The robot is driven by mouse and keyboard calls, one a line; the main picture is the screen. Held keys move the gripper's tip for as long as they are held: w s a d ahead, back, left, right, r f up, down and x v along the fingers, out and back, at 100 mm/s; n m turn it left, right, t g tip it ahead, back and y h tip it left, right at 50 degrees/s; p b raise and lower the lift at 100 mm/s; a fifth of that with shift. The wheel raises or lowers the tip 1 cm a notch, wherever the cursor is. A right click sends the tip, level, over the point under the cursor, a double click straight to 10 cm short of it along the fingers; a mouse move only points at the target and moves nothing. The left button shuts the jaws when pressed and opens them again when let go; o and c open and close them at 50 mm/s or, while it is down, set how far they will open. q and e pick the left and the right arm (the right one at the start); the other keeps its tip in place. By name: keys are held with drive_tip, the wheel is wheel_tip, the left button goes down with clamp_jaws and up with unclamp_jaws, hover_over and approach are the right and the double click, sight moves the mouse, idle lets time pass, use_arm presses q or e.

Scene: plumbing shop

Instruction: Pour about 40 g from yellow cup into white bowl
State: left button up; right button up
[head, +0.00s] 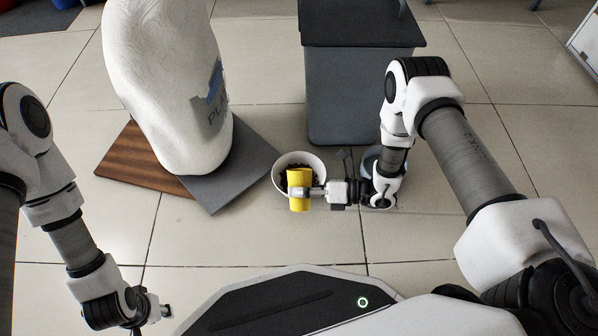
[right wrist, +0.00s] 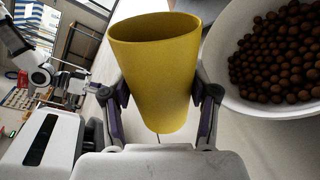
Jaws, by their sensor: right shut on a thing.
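The yellow cup (head: 299,190) is in my right gripper (head: 306,192). In the head view its side shows, its far end overlaps the white bowl (head: 279,180), and it looks tilted. In the right wrist view the fingers of my right gripper (right wrist: 160,115) press on both sides of the cup (right wrist: 155,70). The visible inside wall is bare; the cup's depth is hidden. The bowl, also in the right wrist view (right wrist: 222,50), holds many round brown balls (right wrist: 285,55) beside the cup. My left gripper (head: 160,310) is low at the left, away from both; its fingers are too small to judge.
A dark grey box (head: 350,100) stands behind the bowl. A large white wrapped object (head: 175,90) stands on brown and grey boards (head: 230,175) at the left. A bluish round thing (head: 371,160) is partly hidden behind my right wrist.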

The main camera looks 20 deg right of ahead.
sight(300, 177)
drive_tip(key=shift+f+m, duration=0.2)
drive_tip(key=shift+m, duration=0.2)
drive_tip(key=shift+r+m+g, duration=0.4)
drive_tip(key=shift+r+m, duration=0.1)
drive_tip(key=shift+r, duration=0.05)
drive_tip(key=shift+f+m+g, duration=0.3)
drive_tip(key=shift+f+m, duration=0.05)
drive_tip(key=shift+m, duration=0.45)
drive_tip(key=shift+w, duration=0.1)
drive_tip(key=shift+w+d+r+m+g, duration=0.15)
drive_tip(key=shift+w+r+m, duration=0.1)
drive_tip(key=shift+w+m, duration=0.15)
drive_tip(key=shift+w+d+r+m+g, duration=0.2)
drive_tip(key=shift+w+m, duration=0.1)
drive_tip(key=shift+w, duration=0.15)
drive_tip(key=shift+w+f+m+g, duration=0.25)
drive_tip(key=shift+f+m, duration=0.1)
drive_tip(key=shift+m, duration=0.35)
idle(1.3)
drive_tip(key=shift+w+d+r+m, duration=0.1)
drive_tip(key=shift+w+r+m, duration=0.15)
drive_tip(key=shift+m, duration=0.25)
drive_tip(key=shift+w+r+m, duration=0.1)
drive_tip(key=shift+r+m, duration=0.2)
drive_tip(key=shift+m, duration=0.2)
idle(2.3)
